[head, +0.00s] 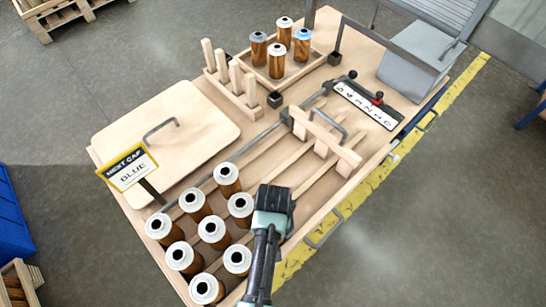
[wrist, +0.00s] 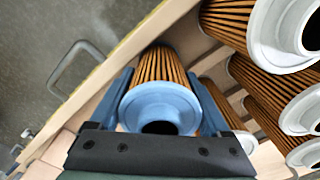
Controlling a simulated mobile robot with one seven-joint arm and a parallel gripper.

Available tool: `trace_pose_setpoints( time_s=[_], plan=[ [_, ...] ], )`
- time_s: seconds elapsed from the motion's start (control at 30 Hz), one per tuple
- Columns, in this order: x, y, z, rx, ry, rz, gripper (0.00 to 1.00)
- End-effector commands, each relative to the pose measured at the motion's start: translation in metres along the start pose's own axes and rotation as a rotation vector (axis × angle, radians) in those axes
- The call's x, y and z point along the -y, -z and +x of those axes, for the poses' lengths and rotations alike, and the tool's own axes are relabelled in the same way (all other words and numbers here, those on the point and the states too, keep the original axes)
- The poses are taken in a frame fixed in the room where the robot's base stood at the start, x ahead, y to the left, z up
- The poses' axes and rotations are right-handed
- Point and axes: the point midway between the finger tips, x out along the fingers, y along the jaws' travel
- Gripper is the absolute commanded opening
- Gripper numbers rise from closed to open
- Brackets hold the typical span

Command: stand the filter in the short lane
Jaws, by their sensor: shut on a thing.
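My gripper (head: 273,203) is over the near right part of the lane table, pointing down. In the wrist view its two blue fingers are shut on a blue-capped filter (wrist: 158,103) with a brown pleated body, one finger on each side. This filter is upright between the table's wooden side wall (wrist: 110,62) and a row of white-capped filters (wrist: 278,30). I cannot tell whether its bottom touches the lane floor. In the head view my gripper mostly hides it. Wooden dividers (head: 268,152) form the lanes; which lane is the short one is not clear.
Several white-capped filters (head: 212,230) stand at the lanes' near end. A wooden bar with a handle (head: 322,140) crosses the lanes. A sign (head: 128,168) reads "NEXT CAP BLUE". A back tray (head: 262,72) holds several filters. A lid board (head: 165,135) lies left; pegs (head: 235,78) stand behind.

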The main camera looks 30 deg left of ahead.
Motion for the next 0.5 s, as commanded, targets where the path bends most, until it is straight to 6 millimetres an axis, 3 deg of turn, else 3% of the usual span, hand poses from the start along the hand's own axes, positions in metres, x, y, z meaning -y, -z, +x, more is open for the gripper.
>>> trace_pose_setpoints(
  time_s=[0.03,0.1,0.13,0.37,0.5],
  plan=[
    [0.0,0.001,0.0,-0.001,0.0,0.0,0.86],
    [0.0,0.0,0.0,-0.001,0.0,0.0,0.99],
    [0.0,0.0,0.0,-0.001,0.0,0.0,1.0],
    [0.0,0.0,-0.001,0.0,0.0,0.0,1.0],
    [0.0,0.001,-0.012,-0.003,0.0,0.0,1.0]
  ],
)
